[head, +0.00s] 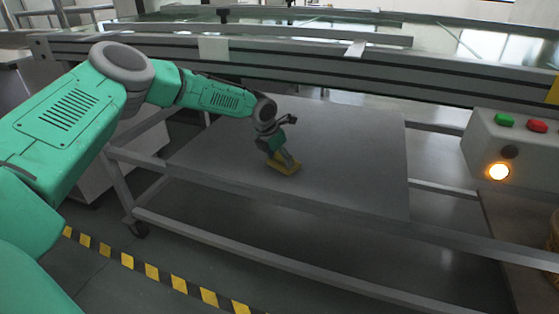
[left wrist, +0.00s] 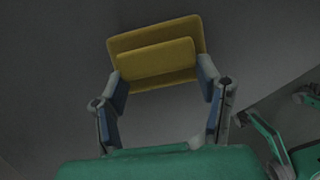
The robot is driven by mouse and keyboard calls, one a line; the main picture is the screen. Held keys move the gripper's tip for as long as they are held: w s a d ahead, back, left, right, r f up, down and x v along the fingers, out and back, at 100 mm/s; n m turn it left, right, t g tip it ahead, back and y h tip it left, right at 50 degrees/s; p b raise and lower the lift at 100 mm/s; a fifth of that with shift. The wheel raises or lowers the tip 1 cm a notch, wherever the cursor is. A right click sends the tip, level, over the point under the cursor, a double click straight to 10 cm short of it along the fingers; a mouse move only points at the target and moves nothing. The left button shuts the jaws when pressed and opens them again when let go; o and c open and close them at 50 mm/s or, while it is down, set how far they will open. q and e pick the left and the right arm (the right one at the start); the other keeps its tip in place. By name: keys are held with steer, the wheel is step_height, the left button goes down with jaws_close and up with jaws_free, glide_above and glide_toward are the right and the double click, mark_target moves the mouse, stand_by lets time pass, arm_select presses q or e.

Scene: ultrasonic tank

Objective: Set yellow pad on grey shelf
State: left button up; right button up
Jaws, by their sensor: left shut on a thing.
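The yellow pad (head: 284,167) is a flat block with a raised smaller block on top. In the head view it is at the grey shelf's surface, left of the shelf's middle; I cannot tell whether it touches the shelf. My left gripper (head: 283,157) points down onto it. In the left wrist view the pad (left wrist: 155,48) lies between the two fingertips (left wrist: 163,84), which are shut on its raised block. The grey shelf (head: 350,150) is a wide flat plate, otherwise bare.
A metal frame rail (head: 300,62) runs above and behind the shelf. A control box (head: 512,146) with a green button, a red button and a lit orange lamp stands at right. Yellow-black floor tape (head: 150,271) lies at front left. The shelf's right part is free.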

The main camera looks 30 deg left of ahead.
arm_select(q)
steer(key=o, duration=1.1)
steer(key=shift+o, duration=0.2)
